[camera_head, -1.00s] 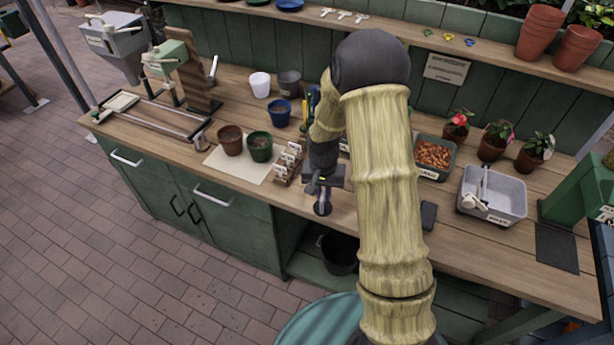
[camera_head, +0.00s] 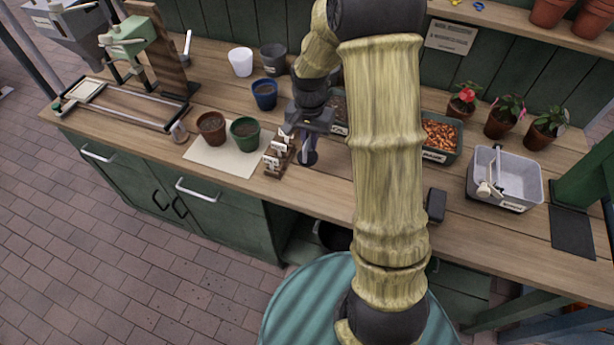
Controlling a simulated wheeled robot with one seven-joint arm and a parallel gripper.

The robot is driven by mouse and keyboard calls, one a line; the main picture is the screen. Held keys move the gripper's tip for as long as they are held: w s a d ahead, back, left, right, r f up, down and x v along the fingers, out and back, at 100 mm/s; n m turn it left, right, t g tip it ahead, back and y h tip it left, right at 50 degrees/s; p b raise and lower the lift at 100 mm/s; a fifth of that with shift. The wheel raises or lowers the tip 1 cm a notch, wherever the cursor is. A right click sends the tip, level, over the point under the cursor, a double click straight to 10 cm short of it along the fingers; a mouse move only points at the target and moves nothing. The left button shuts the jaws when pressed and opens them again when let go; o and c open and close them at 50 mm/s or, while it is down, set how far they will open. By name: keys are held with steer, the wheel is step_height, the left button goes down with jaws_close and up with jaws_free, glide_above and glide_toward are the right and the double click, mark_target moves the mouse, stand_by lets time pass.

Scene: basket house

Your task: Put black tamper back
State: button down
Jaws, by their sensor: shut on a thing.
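My gripper (camera_head: 308,130) points down over the wooden bench, just right of a small wooden rack with white labels (camera_head: 279,158). It is shut on the tamper (camera_head: 308,157), whose round dark base and short shaft show below the fingers. The tamper is roughly upright. Its upper part is hidden in the fingers, and I cannot tell whether its base touches the bench. My arm hides part of the bench behind and to the right of the gripper.
Left of the rack, a brown pot (camera_head: 211,128) and a green pot (camera_head: 245,134) stand on a pale sheet (camera_head: 222,160). A blue pot (camera_head: 265,94) stands behind. Right of my arm are a dark block (camera_head: 436,205), a tray of brown pieces (camera_head: 440,138) and a grey tub (camera_head: 505,180).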

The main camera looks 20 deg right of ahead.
mark_target(310, 151)
step_height(310, 151, down, 6)
steer(key=shift+r+p, duration=0.1)
steer(key=shift+p, duration=0.35)
steer(key=shift+f+p, duration=0.35)
steer(key=shift+f, duration=1.75)
steer(key=c, duration=1.5)
jaws_free()
steer(key=shift+f, duration=0.1)
step_height(310, 151, up, 12)
steer(key=shift+r+b, duration=0.15)
steer(key=shift+b, duration=0.9)
